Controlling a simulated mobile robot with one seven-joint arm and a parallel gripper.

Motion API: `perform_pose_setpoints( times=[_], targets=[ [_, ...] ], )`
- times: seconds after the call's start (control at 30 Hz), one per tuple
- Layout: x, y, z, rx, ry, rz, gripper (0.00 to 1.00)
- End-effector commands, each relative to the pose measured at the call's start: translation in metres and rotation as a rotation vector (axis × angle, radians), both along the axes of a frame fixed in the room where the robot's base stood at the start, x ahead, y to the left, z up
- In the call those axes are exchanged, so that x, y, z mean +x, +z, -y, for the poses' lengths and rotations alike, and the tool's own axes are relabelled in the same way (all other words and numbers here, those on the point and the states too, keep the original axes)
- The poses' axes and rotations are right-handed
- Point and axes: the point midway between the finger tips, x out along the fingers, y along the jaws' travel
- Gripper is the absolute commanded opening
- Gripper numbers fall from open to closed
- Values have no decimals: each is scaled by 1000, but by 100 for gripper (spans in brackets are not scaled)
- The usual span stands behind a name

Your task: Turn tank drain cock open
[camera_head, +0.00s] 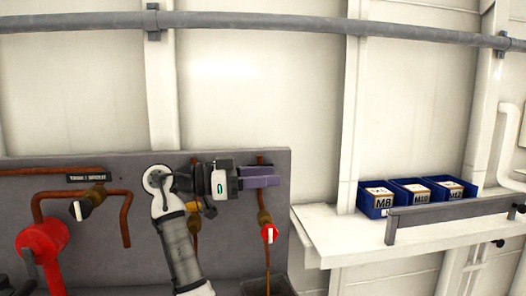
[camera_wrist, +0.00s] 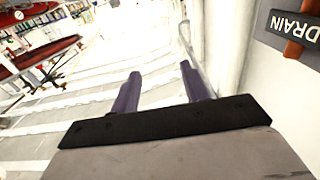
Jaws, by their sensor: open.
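My gripper (camera_head: 275,176) is open and empty, its purple fingers pointing right in front of the grey panel. The fingers also show apart in the wrist view (camera_wrist: 160,85), with nothing between them. A cock with a brass body and red-and-white handle (camera_head: 269,233) sits on the right copper pipe, just below my gripper and apart from it. A black plate reading "DRAIN" (camera_wrist: 295,27) shows at the upper right of the wrist view, beside a copper pipe. I cannot tell for certain which cock that plate names. My arm and gripper hide part of the panel.
Another cock (camera_head: 84,207) with a dark and white handle sits on the left pipework under a label (camera_head: 88,177). A yellow handle (camera_head: 208,211) shows below my wrist. A red fitting (camera_head: 42,240) is at lower left. Blue bins (camera_head: 376,212) stand on the right shelf (camera_head: 330,238).

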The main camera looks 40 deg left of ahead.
Motion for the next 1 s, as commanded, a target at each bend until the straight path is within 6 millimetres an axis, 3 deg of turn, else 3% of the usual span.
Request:
perform_pose_setpoints(
  times=[0.2, 0.4, 1.0],
  targets=[
    [0, 42, 1, 3, 0, 1, 45],
    [0, 62, 0, 0, -1, 0, 45],
    [0, 66, 0, -1, 0, -1, 45]
  ],
)
